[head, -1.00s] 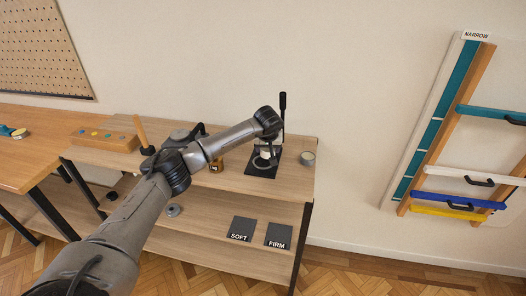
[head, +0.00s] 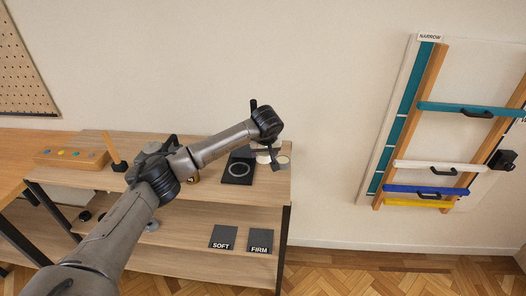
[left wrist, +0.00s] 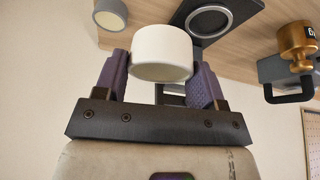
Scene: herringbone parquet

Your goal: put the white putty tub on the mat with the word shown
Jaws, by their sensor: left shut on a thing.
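The white putty tub (left wrist: 162,52) is between the fingers of my left gripper (left wrist: 158,82), which is shut on it. In the head view the tub (head: 263,158) shows small under my left gripper (head: 264,151), beside the black plate with a pale ring (head: 240,170) on the upper shelf. The ring is empty. Two dark mats lie on the lower shelf: the SOFT mat (head: 223,236) and, to its right, the FIRM mat (head: 260,240). Both are bare. My right gripper is not in view.
A grey tub (head: 284,163) stands at the upper shelf's right end. A brass object (left wrist: 297,42) is near the plate. A wooden block with coloured dots (head: 72,157) stands left. A wall panel labelled NARROW (head: 429,37) carries coloured bars.

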